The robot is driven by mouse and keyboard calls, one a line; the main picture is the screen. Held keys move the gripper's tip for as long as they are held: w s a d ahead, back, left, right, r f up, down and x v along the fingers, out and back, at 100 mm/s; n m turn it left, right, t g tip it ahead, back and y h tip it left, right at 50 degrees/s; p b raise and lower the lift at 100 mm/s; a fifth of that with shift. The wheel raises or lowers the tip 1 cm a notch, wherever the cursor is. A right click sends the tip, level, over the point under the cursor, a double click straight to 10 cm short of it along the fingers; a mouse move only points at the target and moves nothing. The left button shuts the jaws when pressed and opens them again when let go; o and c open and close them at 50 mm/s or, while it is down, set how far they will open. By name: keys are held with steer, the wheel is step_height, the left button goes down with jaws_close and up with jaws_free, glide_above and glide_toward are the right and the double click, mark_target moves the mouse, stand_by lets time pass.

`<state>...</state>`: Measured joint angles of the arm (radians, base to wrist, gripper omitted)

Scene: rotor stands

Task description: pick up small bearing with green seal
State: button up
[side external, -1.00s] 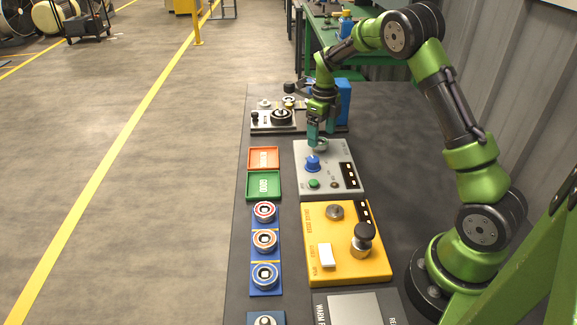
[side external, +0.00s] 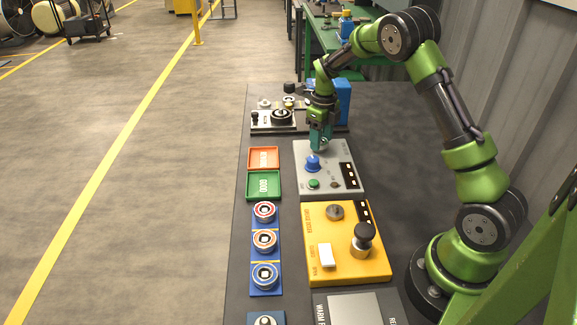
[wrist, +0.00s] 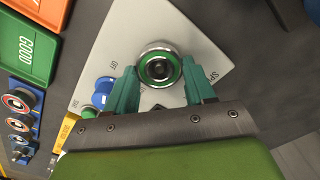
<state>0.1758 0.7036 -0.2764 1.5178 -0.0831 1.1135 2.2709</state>
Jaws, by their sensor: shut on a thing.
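The small bearing with the green seal (wrist: 160,67) sits on the grey panel (wrist: 207,48) in the wrist view, a metal ring with a green band and dark centre. My gripper (wrist: 160,82) has its teal fingers on either side of it, shut on it. In the side view my gripper (side external: 320,144) is down over the far part of the grey panel (side external: 318,179), and the bearing is mostly hidden by the fingers. I cannot tell whether it is lifted off the panel.
A blue knob (side external: 312,163) stands on the panel close to the fingers. A green tray (side external: 263,186) and an orange tray (side external: 263,158) lie left. Several other bearings (side external: 265,240) sit on blue holders. A yellow unit (side external: 345,270) is nearer the camera.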

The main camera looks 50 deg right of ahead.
mark_target(323, 143)
steer(key=shift+r, duration=0.55)
steer(key=r, duration=0.1)
steer(key=s+r, duration=0.1)
steer(key=shift+a+r, duration=0.2)
steer(key=shift+r, duration=0.15)
steer(key=s+a, duration=0.1)
steer(key=s, duration=0.3)
steer(key=s+a+r, duration=0.1)
steer(key=s+a, duration=0.1)
steer(key=s, duration=0.3)
steer(key=s+a, duration=0.2)
steer(key=s, duration=0.2)
steer(key=shift+s+a+r, duration=0.1)
steer(key=shift+s+r, duration=0.1)
steer(key=shift+s, duration=0.1)
steer(key=shift+s+r, duration=0.15)
steer(key=shift+r, duration=1.3)
